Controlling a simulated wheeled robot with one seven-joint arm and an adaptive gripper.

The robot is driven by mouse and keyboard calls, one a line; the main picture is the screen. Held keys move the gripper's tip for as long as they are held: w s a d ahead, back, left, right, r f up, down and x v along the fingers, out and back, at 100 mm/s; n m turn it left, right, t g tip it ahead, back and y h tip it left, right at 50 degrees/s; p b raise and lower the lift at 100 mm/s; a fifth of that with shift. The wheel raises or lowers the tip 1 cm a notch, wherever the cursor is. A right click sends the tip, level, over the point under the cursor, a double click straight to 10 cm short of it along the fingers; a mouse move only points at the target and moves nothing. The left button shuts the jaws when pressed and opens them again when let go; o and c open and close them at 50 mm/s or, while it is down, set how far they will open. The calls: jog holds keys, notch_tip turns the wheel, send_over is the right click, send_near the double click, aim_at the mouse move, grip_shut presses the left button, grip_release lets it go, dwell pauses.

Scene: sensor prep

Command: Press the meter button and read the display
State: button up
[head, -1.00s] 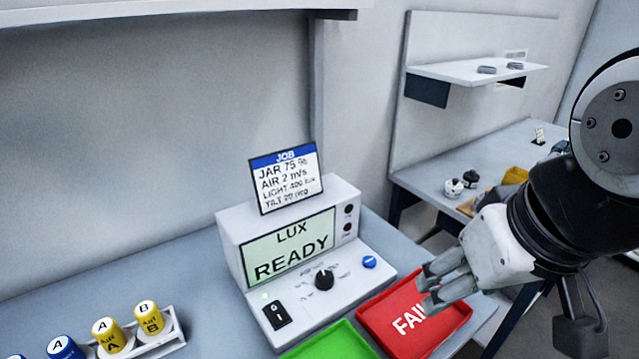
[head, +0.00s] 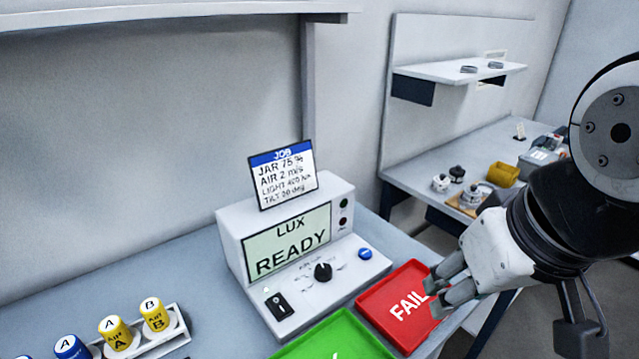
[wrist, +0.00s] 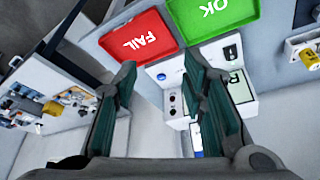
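The white meter (head: 235,232) stands on the bench, its display (head: 290,243) reading "LUX READY". On its sloped front are a round blue button (head: 365,254), a black dial (head: 323,271) and a black rocker switch (head: 279,305). A job card (head: 284,176) on top reads JAR 75 %, AIR 2 m/s, LIGHT about 400 lux, and a tilt line too small to read surely. My gripper (head: 450,287) is above the right edge of the red FAIL tray (head: 375,309), right of the meter. In the wrist view my gripper (wrist: 163,72) has its fingers apart with nothing between them.
A green tray (head: 340,335) lies in front of the meter. A white rack (head: 183,340) with blue and yellow labelled vials (head: 155,314) stands at the lower left. A second bench (head: 400,170) with a yellow bin (head: 503,174) and jars stands behind at right, across a floor gap.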

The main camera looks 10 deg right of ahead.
grip_shut()
dwell(1.1)
